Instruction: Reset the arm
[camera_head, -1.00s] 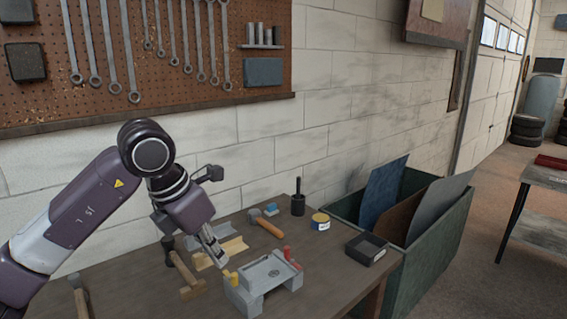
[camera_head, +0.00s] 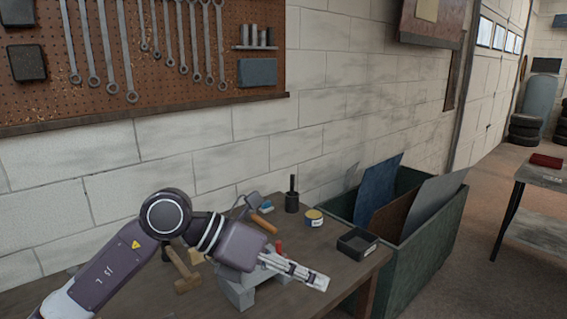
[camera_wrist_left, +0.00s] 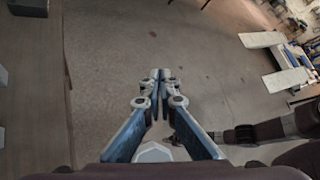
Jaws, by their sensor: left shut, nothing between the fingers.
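My left gripper (camera_head: 318,280) extends over the front right part of the workbench (camera_head: 340,274), its fingers pointing right. It is shut and empty. In the left wrist view its fingertips (camera_wrist_left: 159,76) meet, with floor behind them. The left arm comes in from the lower left in the head view and is bent at the elbow. The grey fixture block (camera_head: 240,293) is partly hidden behind the gripper. My right gripper does not show in the head view, and I cannot make it out in the left wrist view.
A hammer (camera_head: 186,280), a black open box (camera_head: 357,242), a yellow-banded tin (camera_head: 314,218) and a black holder (camera_head: 292,201) stand on the bench. A green bin (camera_head: 417,256) with upright sheets is at its right. The wall is behind.

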